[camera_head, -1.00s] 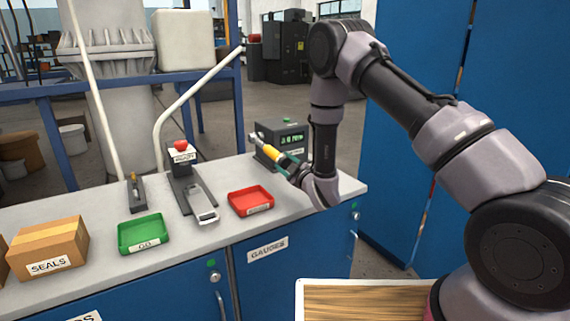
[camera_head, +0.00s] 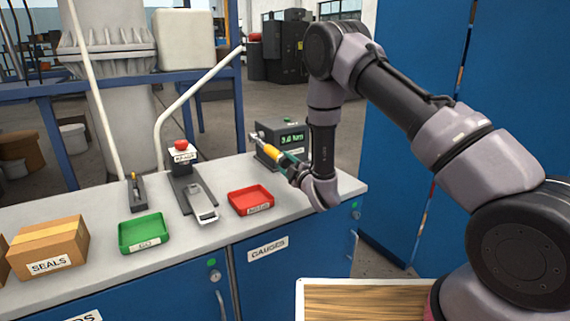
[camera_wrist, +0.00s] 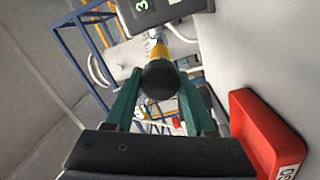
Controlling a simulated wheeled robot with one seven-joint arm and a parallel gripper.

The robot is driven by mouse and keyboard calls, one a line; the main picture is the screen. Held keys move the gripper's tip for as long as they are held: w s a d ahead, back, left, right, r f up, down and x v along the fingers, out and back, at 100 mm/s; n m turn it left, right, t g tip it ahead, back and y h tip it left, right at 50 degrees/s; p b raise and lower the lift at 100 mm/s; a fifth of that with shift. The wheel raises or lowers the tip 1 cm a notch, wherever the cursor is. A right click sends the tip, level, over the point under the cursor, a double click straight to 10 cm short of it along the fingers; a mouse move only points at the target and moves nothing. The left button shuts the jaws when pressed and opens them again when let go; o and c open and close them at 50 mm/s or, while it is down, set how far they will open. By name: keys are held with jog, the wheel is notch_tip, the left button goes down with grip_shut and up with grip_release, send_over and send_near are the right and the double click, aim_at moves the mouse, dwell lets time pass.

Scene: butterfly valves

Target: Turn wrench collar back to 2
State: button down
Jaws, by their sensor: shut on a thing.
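A torque wrench with a yellow grip (camera_head: 272,151) and a silver front end points at a dark grey tester box (camera_head: 268,157) at the back right of the bench. The box has a green display (camera_head: 292,139) that seems to read about 3, with the rest too small to be sure. My gripper (camera_head: 290,162) has green fingers and is shut on the wrench. In the wrist view, the wrench's round black end (camera_wrist: 160,80) sits between my fingers, and its yellow part shows beyond. The collar marks are not readable.
A red tray (camera_head: 251,201) lies in front of the tester and is close to my gripper in the wrist view. A green tray (camera_head: 145,233), a red-buttoned fixture (camera_head: 181,147) and a SEALS carton (camera_head: 48,246) stand further left.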

jog(key=shift+f, duration=0.1)
jog(key=shift+c, duration=1.3)
grip_release()
jog(key=v, duration=1.1)
jog(key=shift+w, duration=0.1)
